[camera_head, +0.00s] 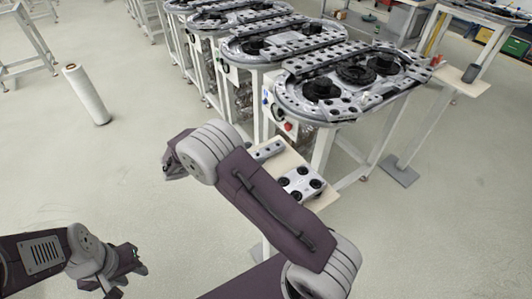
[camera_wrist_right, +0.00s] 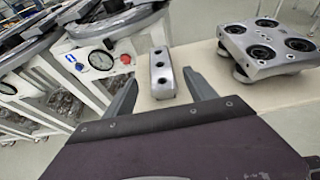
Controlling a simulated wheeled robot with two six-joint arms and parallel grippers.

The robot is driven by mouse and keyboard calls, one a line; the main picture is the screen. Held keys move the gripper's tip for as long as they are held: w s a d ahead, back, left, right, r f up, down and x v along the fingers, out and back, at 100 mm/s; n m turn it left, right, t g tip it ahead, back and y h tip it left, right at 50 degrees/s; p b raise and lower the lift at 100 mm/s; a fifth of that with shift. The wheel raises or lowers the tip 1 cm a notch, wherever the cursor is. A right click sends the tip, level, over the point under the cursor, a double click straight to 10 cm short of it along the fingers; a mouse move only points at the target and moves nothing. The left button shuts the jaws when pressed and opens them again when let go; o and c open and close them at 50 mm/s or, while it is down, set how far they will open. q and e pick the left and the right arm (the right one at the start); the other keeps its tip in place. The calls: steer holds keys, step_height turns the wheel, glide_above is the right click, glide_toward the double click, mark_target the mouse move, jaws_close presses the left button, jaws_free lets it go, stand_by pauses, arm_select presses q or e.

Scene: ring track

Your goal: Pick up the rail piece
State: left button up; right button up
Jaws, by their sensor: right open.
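The rail piece (camera_head: 268,150) is a small grey metal bar with holes along its top. It lies on a pale shelf (camera_head: 288,157) beside the track stand, and it also shows in the right wrist view (camera_wrist_right: 162,72). My right gripper (camera_wrist_right: 160,78) is open, with the rail piece appearing between its two fingers in that view. I cannot tell how far above the shelf the fingers are. In the head view my right gripper (camera_head: 174,166) is left of the shelf, partly hidden by my wrist. My left gripper (camera_head: 126,270) is low at the left, away from the shelf.
A grey carrier with several black round parts (camera_head: 302,183) sits on the shelf near the rail piece; it shows at right in the wrist view (camera_wrist_right: 268,48). The ring track (camera_head: 345,80) stands behind.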

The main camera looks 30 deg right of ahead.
mark_target(267, 150)
steer(key=x, duration=0.7)
steer(key=shift+s+d+r, duration=0.15)
steer(key=shift+d, duration=0.05)
steer(key=shift+r, duration=0.15)
jaws_close()
